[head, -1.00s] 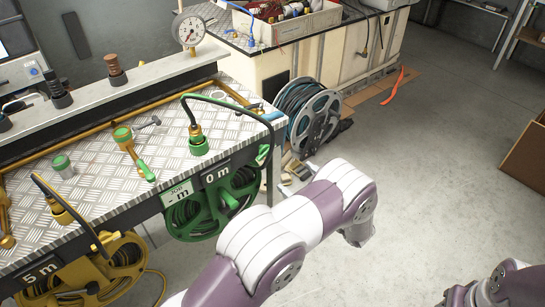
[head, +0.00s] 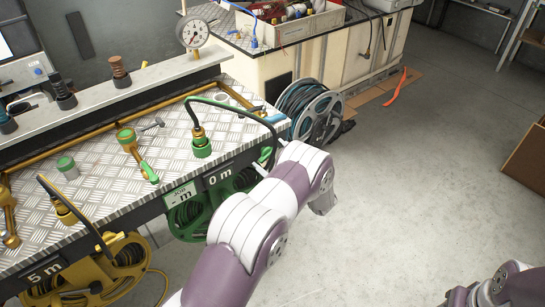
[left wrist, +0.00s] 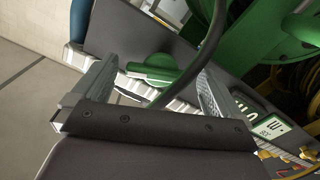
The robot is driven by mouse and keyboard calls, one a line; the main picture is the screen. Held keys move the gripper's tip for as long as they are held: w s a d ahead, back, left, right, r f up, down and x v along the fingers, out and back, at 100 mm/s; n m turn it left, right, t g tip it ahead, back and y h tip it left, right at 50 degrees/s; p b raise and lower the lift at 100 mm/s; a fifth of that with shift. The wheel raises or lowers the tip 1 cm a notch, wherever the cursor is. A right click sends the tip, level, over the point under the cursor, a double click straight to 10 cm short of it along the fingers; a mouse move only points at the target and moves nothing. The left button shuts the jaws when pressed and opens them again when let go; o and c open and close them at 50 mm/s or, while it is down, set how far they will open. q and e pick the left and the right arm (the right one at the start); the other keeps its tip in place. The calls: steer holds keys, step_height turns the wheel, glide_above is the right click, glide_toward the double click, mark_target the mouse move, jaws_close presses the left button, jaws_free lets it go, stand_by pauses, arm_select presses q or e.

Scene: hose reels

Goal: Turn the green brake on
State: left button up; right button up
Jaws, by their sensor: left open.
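A green lever-like handle (left wrist: 152,70), which looks like the brake, shows between the fingertips of my left gripper (left wrist: 157,74). The gripper is open, with one finger on each side of the handle; I cannot tell if either touches it. In the head view my left arm hides the handle and part of the reel.
A dark hose (left wrist: 212,42) runs down close by the right finger. On the bench (head: 105,165) stand a green hose fitting (head: 201,145) and a green-handled valve (head: 130,143). A yellow reel (head: 110,270) hangs at the left.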

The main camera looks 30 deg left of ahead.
arm_select(q)
steer(key=shift+c, duration=0.3)
steer(key=c, duration=0.9)
steer(key=m, duration=0.4)
steer(key=shift+m, duration=0.3)
steer(key=o, duration=1)
steer(key=shift+c, duration=0.2)
steer(key=v, duration=1.2)
steer(key=shift+s+d+b, duration=0.2)
steer(key=shift+d+b, duration=0.15)
steer(key=shift+b, duration=0.1)
steer(key=shift+f, duration=0.1)
